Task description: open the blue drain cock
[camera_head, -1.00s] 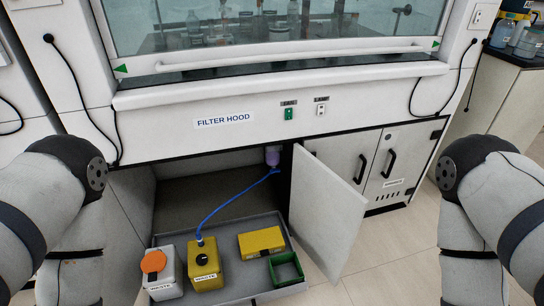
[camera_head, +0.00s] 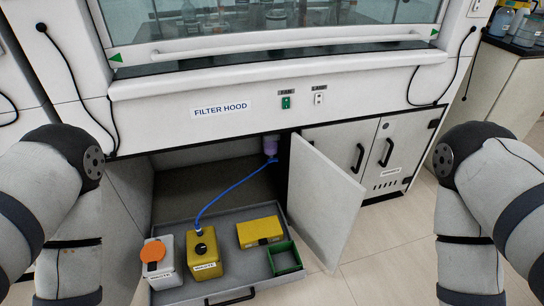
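The blue drain cock (camera_head: 272,159) is a small blue piece under a pale purple bottle-like trap (camera_head: 270,146), at the top of the open cabinet below the hood. A blue hose (camera_head: 232,186) runs from it down to the yellow waste can (camera_head: 204,254). The cock is too small here to tell how its handle is turned. Both my arms show at the left and right edges, well apart from the cock. Neither of my grippers is in view.
A grey pulled-out tray (camera_head: 228,284) holds the yellow can, a white can with orange cap (camera_head: 160,263), a yellow box (camera_head: 259,232) and a green open bin (camera_head: 284,258). The open white cabinet door (camera_head: 322,205) stands right of the cock. Floor is free at right.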

